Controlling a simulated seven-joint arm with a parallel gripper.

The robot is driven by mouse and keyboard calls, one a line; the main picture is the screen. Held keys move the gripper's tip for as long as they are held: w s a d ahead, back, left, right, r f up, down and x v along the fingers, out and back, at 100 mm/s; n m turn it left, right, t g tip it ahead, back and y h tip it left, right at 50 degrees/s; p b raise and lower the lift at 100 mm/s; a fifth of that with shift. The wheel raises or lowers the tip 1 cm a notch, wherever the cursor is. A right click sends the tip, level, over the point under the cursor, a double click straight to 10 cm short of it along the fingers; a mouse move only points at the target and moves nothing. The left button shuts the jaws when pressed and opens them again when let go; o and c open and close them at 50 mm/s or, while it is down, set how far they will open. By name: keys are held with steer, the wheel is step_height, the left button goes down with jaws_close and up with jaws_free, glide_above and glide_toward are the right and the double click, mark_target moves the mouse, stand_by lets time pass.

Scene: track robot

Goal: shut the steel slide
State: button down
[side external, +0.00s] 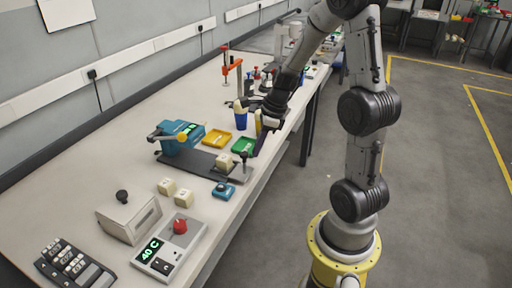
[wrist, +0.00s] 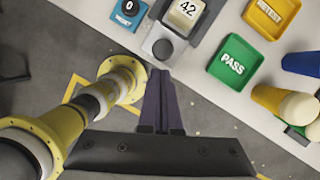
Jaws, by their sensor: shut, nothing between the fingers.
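The steel slide (side external: 198,164) is a long dark plate that reaches out from the teal machine (side external: 182,137) toward the table's front edge. A pale cube (side external: 224,162) marked 42 sits on its outer part, and a dark knob (side external: 244,156) stands at its outer end. In the wrist view the slide's outer end (wrist: 178,41), the cube (wrist: 186,12) and the knob (wrist: 163,48) show at the top. My gripper (side external: 259,146) is shut and empty, just beyond the knob at the table edge. Its fingers (wrist: 162,76) point at the knob; contact cannot be told.
A green PASS tray (wrist: 234,61) and a yellow RETEST tray (wrist: 265,18) lie beside the slide. A blue RESET counter (side external: 223,190) is on its other side. A blue cup (side external: 240,118) stands behind the green tray. Two loose cubes (side external: 175,192) lie nearer the camera.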

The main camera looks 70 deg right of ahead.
steer(key=shift+w+a, duration=0.1)
steer(key=shift+w, duration=0.1)
steer(key=w, duration=1.3)
